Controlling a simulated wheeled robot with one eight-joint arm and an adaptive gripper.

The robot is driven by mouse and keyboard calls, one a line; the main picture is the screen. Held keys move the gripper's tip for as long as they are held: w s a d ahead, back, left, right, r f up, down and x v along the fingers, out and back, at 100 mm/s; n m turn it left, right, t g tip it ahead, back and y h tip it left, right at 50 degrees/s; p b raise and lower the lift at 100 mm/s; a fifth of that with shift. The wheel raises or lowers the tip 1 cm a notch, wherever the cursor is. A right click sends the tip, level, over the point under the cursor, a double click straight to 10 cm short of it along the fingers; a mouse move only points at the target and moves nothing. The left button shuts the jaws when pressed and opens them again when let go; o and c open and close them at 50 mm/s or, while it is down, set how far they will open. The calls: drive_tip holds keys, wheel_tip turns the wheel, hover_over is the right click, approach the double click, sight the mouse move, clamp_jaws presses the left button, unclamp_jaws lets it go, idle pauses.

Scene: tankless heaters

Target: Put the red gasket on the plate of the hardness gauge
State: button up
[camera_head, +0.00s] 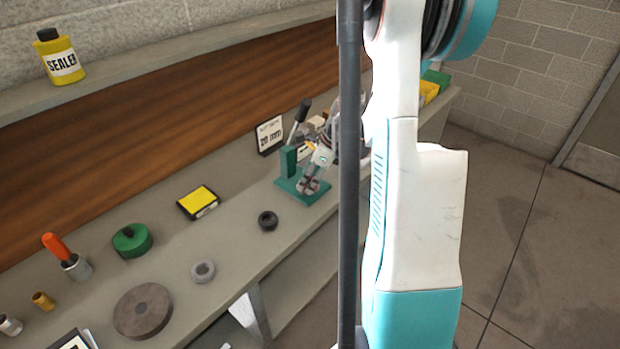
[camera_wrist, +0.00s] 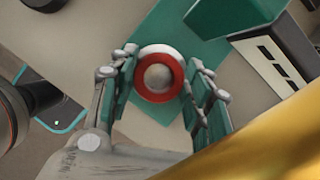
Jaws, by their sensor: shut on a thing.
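The red gasket (camera_wrist: 145,88) is a red ring in the wrist view, between the two fingers of my gripper (camera_wrist: 160,75). My gripper is shut on it. A pale round plate shows through and just beyond the ring; I cannot tell whether the gasket touches it. The hardness gauge (camera_head: 289,161) is a green stand with a black lever on the bench in the head view. Its green base (camera_wrist: 166,28) lies behind the gasket in the wrist view. My gripper (camera_head: 310,185) is over this base in the head view, where the gasket cannot be made out.
A black ring (camera_head: 267,221), a grey ring (camera_head: 203,272), a yellow-topped box (camera_head: 198,202), a green round object (camera_head: 132,241) and a brown disc (camera_head: 142,311) lie on the bench to the left. A "20 mm" sign (camera_head: 270,135) stands behind the gauge. My arm hides the bench's right part.

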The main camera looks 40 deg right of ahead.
drive_tip(key=shift+f, duration=0.2)
drive_tip(key=o, duration=1.1)
drive_tip(key=shift+r, duration=0.1)
drive_tip(key=shift+r, duration=0.15)
drive_tip(key=p+v, duration=0.3)
drive_tip(key=v, duration=0.9)
drive_tip(key=shift+w+p, duration=0.1)
drive_tip(key=shift+p, duration=0.3)
